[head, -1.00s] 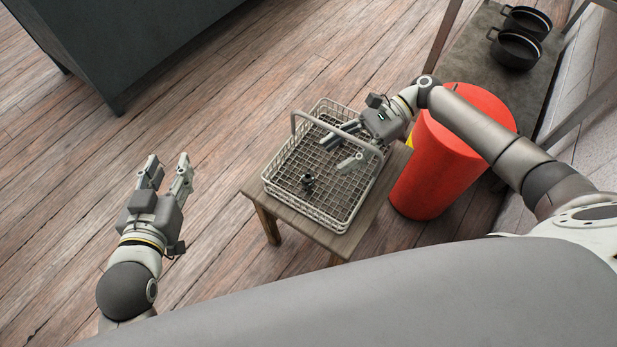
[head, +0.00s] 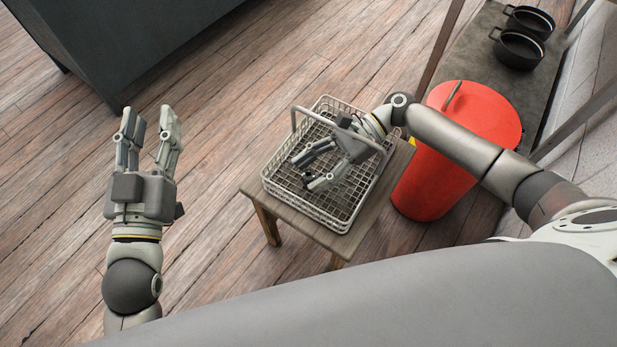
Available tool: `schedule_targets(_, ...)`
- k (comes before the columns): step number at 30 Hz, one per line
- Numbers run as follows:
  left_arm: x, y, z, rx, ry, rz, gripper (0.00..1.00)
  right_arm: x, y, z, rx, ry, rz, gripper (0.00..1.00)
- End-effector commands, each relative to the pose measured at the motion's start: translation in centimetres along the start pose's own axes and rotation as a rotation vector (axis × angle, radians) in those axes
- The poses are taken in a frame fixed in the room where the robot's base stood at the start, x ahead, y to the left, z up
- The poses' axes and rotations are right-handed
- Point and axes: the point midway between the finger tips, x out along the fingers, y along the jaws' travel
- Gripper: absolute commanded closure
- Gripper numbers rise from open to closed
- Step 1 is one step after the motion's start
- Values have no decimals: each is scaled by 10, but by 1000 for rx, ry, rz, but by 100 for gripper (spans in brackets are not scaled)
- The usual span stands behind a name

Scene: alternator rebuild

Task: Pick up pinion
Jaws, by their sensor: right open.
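The pinion (head: 308,179), a small dark part, is in the wire basket (head: 342,225), toward its near left side. It is largely hidden by my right gripper (head: 305,172). My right gripper is open inside the basket, its fingers pointing left, with the fingertips at the pinion. I cannot tell whether they touch it. My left gripper (head: 148,113) is open and empty, above the floor to the left of the basket.
The basket has a raised handle (head: 296,118) and stands on a small wooden stool (head: 259,196). A red bin (head: 430,185) stands close on the right. Behind it, a low shelf holds black pots (head: 517,48). A dark cabinet (head: 130,40) is at the back left. Floor left of the stool is clear.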

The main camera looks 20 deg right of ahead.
Motion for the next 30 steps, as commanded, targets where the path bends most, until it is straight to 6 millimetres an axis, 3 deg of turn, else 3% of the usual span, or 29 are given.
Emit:
schedule_targets(7, 0, 0, -1, 0, 6, 0, 60, 1, 0, 0, 0, 0, 0, 49)
schedule_targets(19, 0, 0, -1, 0, 5, 0, 60, 0, 0, 0, 0, 1, 0, 100)
schedule_targets(30, 0, 0, 0, 0, -5, -1, 60, -2, -1, 2, -1, 0, -1, 100)
